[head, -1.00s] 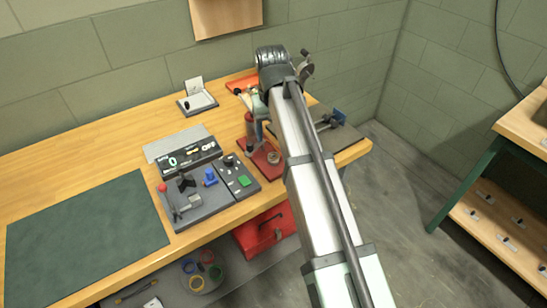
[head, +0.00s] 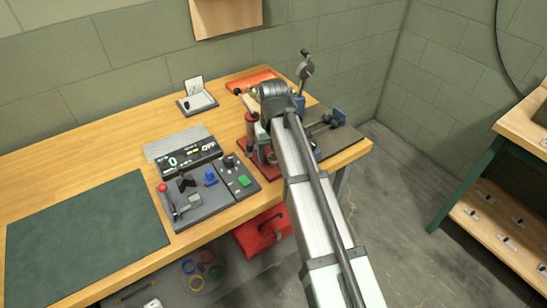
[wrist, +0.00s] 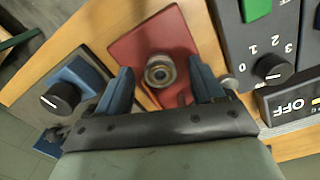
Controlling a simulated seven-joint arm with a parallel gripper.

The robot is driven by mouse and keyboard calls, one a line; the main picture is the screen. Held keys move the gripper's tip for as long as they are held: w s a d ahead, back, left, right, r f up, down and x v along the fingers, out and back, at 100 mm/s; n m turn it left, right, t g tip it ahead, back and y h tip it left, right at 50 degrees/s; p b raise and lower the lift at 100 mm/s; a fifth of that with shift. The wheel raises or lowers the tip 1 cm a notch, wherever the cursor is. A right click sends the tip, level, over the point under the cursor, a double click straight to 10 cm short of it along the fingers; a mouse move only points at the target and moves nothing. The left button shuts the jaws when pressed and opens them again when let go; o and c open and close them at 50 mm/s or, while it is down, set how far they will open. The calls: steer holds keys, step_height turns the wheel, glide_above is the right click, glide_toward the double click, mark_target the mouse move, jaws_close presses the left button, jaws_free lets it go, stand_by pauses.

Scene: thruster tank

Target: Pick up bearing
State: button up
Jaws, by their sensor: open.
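The bearing (wrist: 159,72) is a small round metal ring with a dark centre. It sits on a red plate (wrist: 150,42) in the wrist view. My gripper (wrist: 161,76) is open, with one blue finger on each side of the bearing in the picture and a gap on both sides. I cannot tell how far the fingertips are above the plate. In the head view my arm covers the bearing, and the red plate shows only in part beside it.
A control panel with a dial (wrist: 272,68) and an OFF display (wrist: 290,105) lies close to the right finger. A black-knobbed device (wrist: 62,97) is at the left. In the head view, a dark green mat (head: 85,225) lies clear on the wooden bench (head: 90,140).

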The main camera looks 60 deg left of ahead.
steer(key=c, duration=1.2)
